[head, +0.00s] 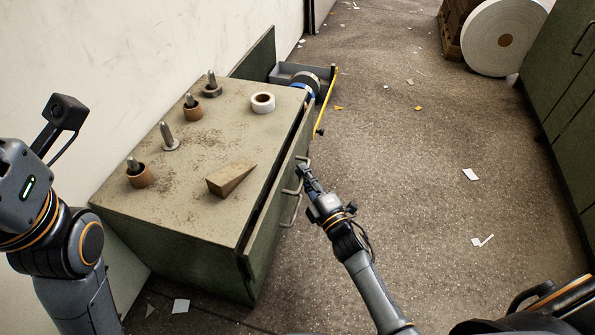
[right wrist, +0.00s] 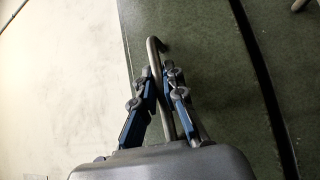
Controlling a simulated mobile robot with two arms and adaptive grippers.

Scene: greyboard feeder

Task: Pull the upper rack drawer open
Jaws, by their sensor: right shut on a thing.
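The upper rack drawer is the long green front (head: 262,232) on the right side of the low green rack (head: 215,262). A narrow dark gap runs between this front and the worn rack top. My right gripper (head: 304,173) is at the bar handle (head: 286,191) on that side. In the right wrist view its blue-sided fingers (right wrist: 161,82) are closed around the metal handle bar (right wrist: 153,50), with the green front (right wrist: 205,60) behind. My left arm stands at the left edge; its fingers are out of the picture.
On the rack top stand several pegs, a white tape roll (head: 263,102) and a wooden wedge (head: 231,178). A grey tray (head: 285,73) with rolls sticks out at the far end. The floor (head: 430,190) right of the rack is mostly clear, with paper scraps. Green cabinets (head: 565,80) line the right.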

